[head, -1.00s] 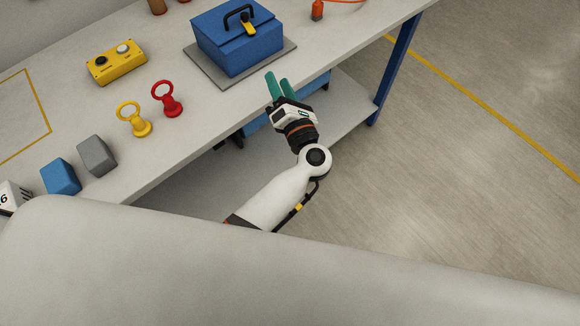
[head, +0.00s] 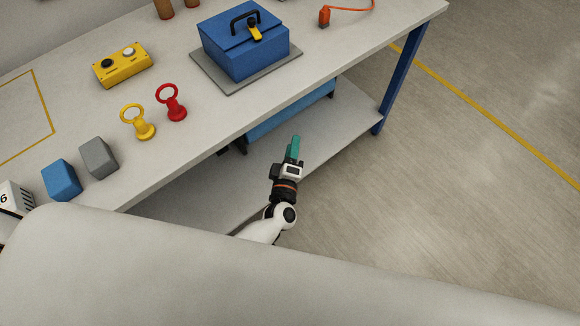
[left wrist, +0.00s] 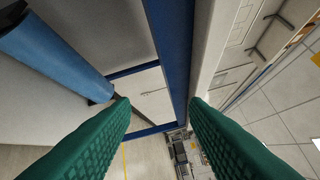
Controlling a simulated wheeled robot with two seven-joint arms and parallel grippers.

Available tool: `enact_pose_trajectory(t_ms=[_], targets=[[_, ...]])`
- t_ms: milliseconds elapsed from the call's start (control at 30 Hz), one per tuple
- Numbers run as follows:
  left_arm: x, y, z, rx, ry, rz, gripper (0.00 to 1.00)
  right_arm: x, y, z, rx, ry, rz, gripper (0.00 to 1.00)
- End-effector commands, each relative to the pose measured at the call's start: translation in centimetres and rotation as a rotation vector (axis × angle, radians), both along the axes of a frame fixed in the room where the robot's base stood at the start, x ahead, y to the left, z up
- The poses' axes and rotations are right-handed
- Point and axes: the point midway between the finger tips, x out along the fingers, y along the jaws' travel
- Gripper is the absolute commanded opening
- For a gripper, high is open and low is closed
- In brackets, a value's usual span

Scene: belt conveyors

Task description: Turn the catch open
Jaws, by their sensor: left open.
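A blue box (head: 246,46) with a black handle stands on a grey mat (head: 229,88) near the table's front edge. Its lid looks shut. A yellow catch (head: 255,33) with a dark top sits at the front edge of the lid, small and slightly tilted in the picture. My left gripper (head: 295,143) has green fingers and is in front of the table, below and clear of the box. In the left wrist view its fingers (left wrist: 160,108) are apart with nothing between them. The box and catch do not show there. My right gripper is not in view.
On the table (head: 200,130) are a yellow control box (head: 122,65), a yellow ring-topped piece (head: 138,122), a red one (head: 172,103), blue and grey blocks, and an orange plug (head: 324,17) with a cable. A lower shelf (head: 345,122) lies under the tabletop. Open floor is at right.

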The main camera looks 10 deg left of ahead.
Motion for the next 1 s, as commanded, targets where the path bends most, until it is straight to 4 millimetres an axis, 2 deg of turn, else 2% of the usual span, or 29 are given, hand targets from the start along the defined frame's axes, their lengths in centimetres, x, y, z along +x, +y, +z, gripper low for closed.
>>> enact_pose_trajectory(t_ms=[33,200,400,767,800,1000], targets=[[-0.4,0.1,-1.1,0.031,0.022,-0.014,0.41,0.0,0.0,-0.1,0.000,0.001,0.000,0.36],[-1.5,0.0,-3.8,0.123,0.086,-0.066,0.41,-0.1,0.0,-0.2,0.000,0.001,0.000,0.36],[-2.3,0.1,-5.6,0.185,0.129,-0.100,0.41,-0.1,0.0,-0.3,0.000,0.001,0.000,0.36],[-2.5,0.1,-6.0,0.198,0.140,-0.110,0.41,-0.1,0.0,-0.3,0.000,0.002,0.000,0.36],[-2.5,0.1,-6.0,0.198,0.140,-0.110,0.41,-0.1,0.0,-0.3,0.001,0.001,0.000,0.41],[-2.5,0.1,-6.1,0.199,0.141,-0.110,0.41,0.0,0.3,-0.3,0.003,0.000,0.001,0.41]])
